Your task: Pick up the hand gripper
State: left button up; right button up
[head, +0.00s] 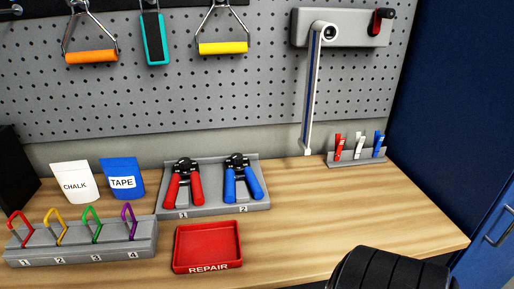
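Two hand grippers sit in a grey holder (214,208) on the wooden bench. The red-handled hand gripper (182,185) is at the slot marked 1 on the left. The blue-handled hand gripper (241,181) is at the slot marked 2 on the right. Both have black tops and handles spread toward the front. Neither of my grippers shows in the head view.
A red REPAIR tray (208,267) is in front of the holder. A grey rack (80,255) with several coloured carabiners is at left, with chalk (74,182) and tape (122,180) pouches behind. A black ribbed shape (390,272), unidentified, hides the front edge.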

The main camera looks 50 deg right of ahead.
aim_at(191, 176)
jog(key=z, duration=1.05)
